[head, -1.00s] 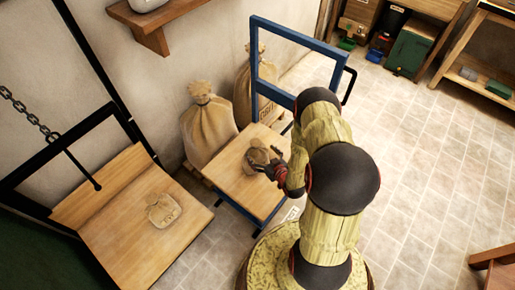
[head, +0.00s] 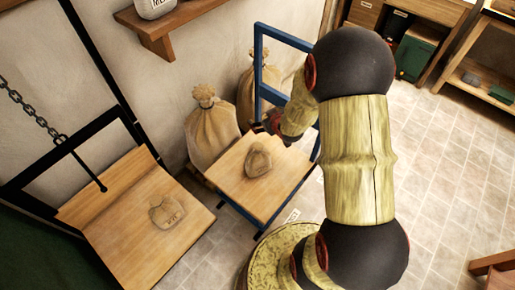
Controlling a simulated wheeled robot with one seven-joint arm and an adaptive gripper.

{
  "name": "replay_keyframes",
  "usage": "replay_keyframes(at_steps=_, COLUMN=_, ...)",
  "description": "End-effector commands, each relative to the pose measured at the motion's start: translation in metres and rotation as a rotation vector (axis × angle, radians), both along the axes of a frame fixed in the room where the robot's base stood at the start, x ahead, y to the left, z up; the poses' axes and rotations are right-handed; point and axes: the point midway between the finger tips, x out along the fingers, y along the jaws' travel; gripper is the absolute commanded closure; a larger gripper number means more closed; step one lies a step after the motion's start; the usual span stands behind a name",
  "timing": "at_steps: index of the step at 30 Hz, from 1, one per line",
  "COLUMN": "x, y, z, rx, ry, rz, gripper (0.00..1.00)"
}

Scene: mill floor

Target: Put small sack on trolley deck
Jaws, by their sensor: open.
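A small tan sack (head: 258,161) rests on the wooden deck of the trolley (head: 240,187), which has a blue frame and a blue upright handle. My gripper (head: 268,126) is open and empty, above the far side of the deck and apart from the sack. Its fingers are small and dark in this view, and my arm hides part of the trolley's right side. Another flat tan sack (head: 167,212) with dark lettering lies on the wooden platform (head: 130,250) at left.
Two large tied sacks, one in front (head: 212,130) and one behind (head: 245,95), stand against the wall behind the trolley. A chain (head: 30,107) and black frame rise at the left platform. A wall shelf (head: 180,25) is above. Tiled floor (head: 450,150) at right is clear.

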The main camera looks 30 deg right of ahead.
Motion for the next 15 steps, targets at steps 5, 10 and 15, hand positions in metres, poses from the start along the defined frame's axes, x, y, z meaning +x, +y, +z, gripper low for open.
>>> replay_keyframes(at_steps=5, x=-0.02, y=0.042, z=0.117, rx=-0.006, ry=0.084, rz=-0.04, gripper=0.17)
replay_keyframes(at_steps=10, x=-0.085, y=0.098, z=0.2, rx=0.046, ry=0.17, rz=-0.067, gripper=0.17)
replay_keyframes(at_steps=15, x=-0.175, y=0.154, z=0.252, rx=0.129, ry=0.257, rz=-0.058, gripper=0.17)
